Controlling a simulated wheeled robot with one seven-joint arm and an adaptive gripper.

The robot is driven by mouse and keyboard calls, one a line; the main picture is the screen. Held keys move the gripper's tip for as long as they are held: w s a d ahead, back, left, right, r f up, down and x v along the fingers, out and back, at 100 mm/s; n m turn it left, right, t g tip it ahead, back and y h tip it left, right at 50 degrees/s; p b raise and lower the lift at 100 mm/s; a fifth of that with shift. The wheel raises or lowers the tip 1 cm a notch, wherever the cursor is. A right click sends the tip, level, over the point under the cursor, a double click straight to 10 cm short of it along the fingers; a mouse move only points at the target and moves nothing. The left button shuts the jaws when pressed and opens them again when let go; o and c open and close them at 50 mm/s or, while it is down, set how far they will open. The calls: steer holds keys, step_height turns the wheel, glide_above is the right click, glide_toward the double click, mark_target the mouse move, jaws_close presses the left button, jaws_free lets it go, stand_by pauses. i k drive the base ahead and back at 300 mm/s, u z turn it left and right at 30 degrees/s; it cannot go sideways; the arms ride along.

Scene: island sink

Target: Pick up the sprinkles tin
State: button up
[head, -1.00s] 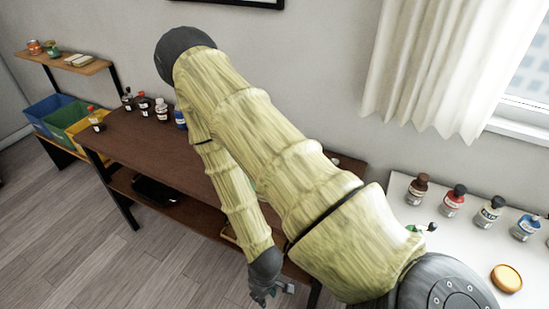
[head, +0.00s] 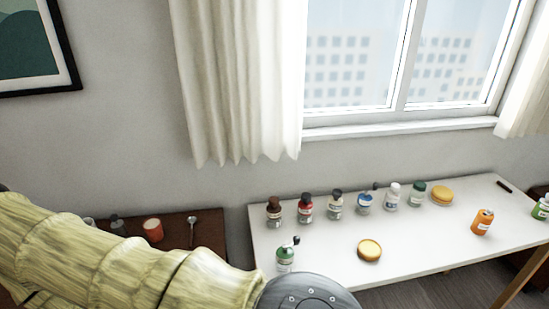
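I cannot tell for sure which thing is the sprinkles tin, as no label is readable. An orange can (head: 483,222) stands upright on the right part of the white table (head: 320,260). A round yellow-topped thing (head: 369,250) lies near the table's front middle. A similar yellow round thing (head: 441,195) is at the back right. My arm crosses the lower left of the head view, and my gripper is out of view.
A row of small bottles, from a brown-capped one (head: 274,211) to a green-capped one (head: 417,193), lines the table's back. A green bottle (head: 285,255) stands at the front left. The brown table (head: 175,235) at left bears an orange cup (head: 153,229). The white table's front right is mostly clear.

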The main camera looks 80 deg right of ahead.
mark_target(482, 222)
steer(key=z, duration=4.05)
